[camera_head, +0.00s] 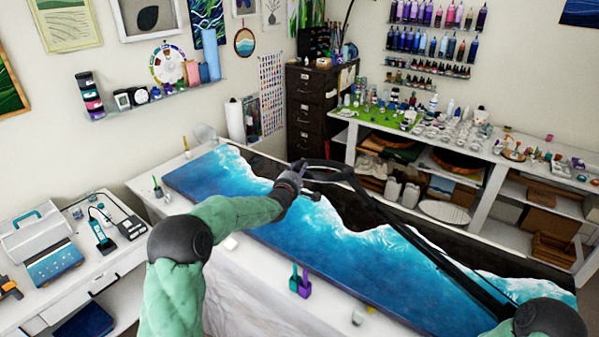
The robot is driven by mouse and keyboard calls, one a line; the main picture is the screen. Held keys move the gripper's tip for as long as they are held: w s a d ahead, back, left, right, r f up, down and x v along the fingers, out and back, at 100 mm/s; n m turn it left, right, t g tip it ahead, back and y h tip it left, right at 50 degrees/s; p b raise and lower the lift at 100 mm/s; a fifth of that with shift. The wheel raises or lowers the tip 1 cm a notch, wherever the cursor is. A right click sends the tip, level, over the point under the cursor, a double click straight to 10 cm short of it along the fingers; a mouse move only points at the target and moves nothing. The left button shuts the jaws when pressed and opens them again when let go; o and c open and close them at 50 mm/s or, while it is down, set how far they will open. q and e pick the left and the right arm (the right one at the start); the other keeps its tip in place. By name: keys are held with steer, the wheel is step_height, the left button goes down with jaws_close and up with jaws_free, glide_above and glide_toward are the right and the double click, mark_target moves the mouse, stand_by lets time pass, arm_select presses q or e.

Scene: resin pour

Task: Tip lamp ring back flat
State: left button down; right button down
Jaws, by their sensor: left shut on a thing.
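The black lamp ring (332,166) is above the blue and white resin panel (340,243), near its middle. It appears as a narrow dark loop, seen at a slant, so its exact tilt is hard to tell. A long dark lamp arm (425,248) runs from it down to the lower right. My left gripper (298,168) is shut on the left end of the lamp ring, and the fingers partly hide that end. My right gripper is out of view; only part of my right arm shows at the lower right.
The panel lies on a white covered table (255,290). A white side table (75,290) with tools is at left. A dark cabinet (312,105) and a cluttered workbench (480,150) stand behind.

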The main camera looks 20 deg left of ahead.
arm_select(q)
step_height(320, 180, down, 6)
steer(key=n+g+b, duration=0.2)
steer(key=b, duration=0.3)
steer(key=shift+s+d+f, duration=0.15)
steer(key=shift+d, duration=0.05)
steer(key=c, duration=0.7)
jaws_free()
steer(key=shift+c, duration=0.2)
steer(key=shift+s, duration=0.1)
steer(key=v, duration=1.1)
steer(key=shift+s+a, duration=0.25)
steer(key=shift+s, duration=0.15)
